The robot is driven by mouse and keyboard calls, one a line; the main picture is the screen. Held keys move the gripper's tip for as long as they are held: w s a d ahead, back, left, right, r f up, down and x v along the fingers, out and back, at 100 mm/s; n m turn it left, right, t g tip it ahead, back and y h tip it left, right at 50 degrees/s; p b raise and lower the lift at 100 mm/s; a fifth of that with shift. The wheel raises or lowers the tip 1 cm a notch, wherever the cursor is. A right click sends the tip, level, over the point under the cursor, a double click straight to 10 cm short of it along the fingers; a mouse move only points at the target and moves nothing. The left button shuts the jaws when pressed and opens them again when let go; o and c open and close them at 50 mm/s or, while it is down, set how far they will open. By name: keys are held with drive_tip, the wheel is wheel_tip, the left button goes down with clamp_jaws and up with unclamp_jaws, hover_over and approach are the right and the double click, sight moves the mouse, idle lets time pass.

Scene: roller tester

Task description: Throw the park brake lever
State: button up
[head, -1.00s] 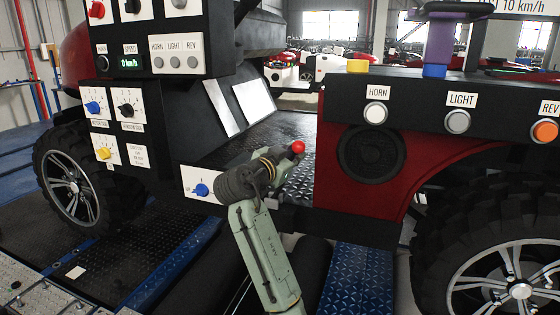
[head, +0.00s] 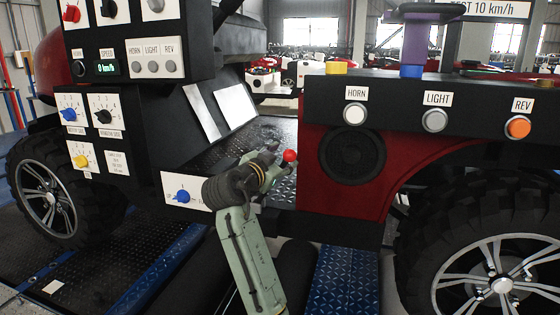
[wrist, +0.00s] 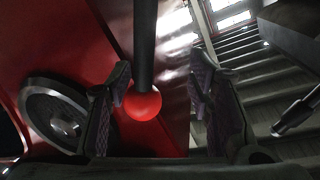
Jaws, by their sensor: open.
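The park brake lever shows as a dark shaft with a red ball knob (head: 290,156), beside the red body panel in the head view. In the wrist view the red ball (wrist: 143,105) hangs at the end of the dark shaft (wrist: 144,45). My gripper (wrist: 160,84) is open, with one finger on each side of the ball and shaft in that picture. The ball sits nearer the left finger; contact cannot be told. In the head view my gripper (head: 271,158) is just left of the knob and its fingers are partly hidden.
A white plate with a blue knob (head: 183,196) is close left of my arm. A black console with HORN (head: 354,115), LIGHT and REV buttons stands right, above a speaker (head: 352,156). A large wheel (head: 500,283) is at lower right. Dark rollers and blue plates lie below.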

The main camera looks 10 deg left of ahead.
drive_tip(key=shift+s+r, duration=0.1)
drive_tip(key=shift+s, duration=0.05)
drive_tip(key=shift+s+a, duration=0.1)
drive_tip(key=shift+s, duration=0.15)
drive_tip(key=v, duration=1.1)
drive_tip(key=shift+s, duration=0.15)
